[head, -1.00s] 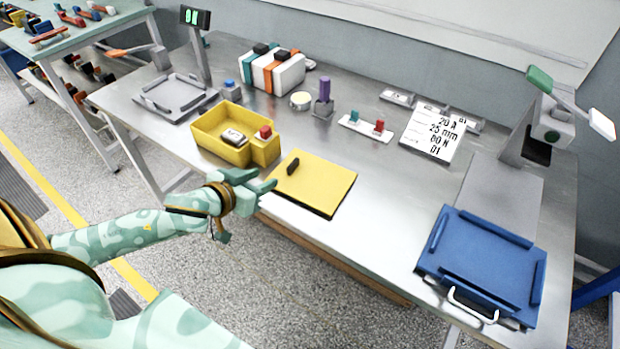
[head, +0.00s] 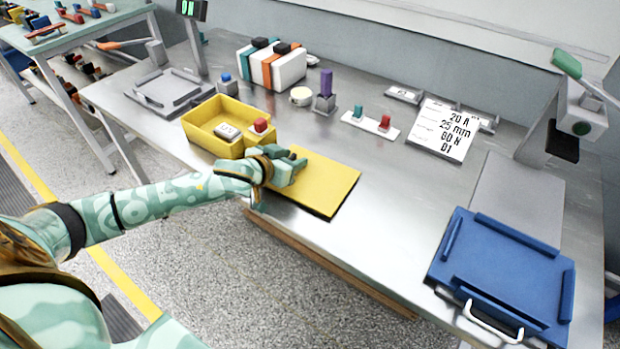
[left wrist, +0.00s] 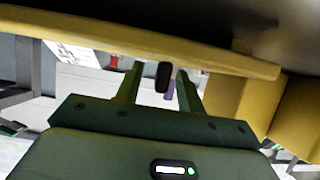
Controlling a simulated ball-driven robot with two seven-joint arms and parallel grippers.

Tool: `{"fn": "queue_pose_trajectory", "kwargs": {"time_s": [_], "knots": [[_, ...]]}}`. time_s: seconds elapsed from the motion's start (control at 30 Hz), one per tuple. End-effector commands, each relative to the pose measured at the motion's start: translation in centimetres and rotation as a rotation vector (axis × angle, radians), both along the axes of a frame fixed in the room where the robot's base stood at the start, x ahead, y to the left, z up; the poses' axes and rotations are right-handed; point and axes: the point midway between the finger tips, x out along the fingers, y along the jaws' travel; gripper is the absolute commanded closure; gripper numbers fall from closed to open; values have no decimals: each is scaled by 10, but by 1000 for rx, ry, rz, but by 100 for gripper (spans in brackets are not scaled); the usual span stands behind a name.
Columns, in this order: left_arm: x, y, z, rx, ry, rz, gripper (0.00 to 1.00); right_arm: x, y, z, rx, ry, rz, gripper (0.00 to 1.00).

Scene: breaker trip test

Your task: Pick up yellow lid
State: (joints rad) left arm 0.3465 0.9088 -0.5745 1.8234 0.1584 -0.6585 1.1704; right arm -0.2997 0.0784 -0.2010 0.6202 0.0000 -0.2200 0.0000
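The yellow lid (head: 325,185) is a flat square plate lying on the metal table beside the yellow bin (head: 203,133). My left gripper (head: 293,167) is over the lid's left part and hides its black handle in the head view. In the left wrist view the lid's edge (left wrist: 130,41) runs across the top. The black handle (left wrist: 163,77) shows between the two fingers of my left gripper (left wrist: 158,88), with gaps on both sides. The fingers are open. My right gripper is not in view.
The bin holds a small light block and has a red button (head: 260,125) on its side box. A blue tray (head: 500,262) lies at the right. A purple-topped post (head: 326,88) and a small red and green switch strip (head: 370,124) stand behind the lid. The table right of the lid is clear.

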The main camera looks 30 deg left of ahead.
Motion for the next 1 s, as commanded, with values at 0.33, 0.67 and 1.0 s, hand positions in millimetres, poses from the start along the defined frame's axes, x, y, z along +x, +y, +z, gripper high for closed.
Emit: {"fn": "queue_pose_trajectory", "kwargs": {"time_s": [0.33,0.67,1.0], "knots": [[0,0,1,0,-1,0,100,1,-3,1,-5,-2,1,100],[-1,0,3,0,-1,0,100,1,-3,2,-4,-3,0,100],[-6,-10,53,-5,-8,-2,100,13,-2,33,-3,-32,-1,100]]}}
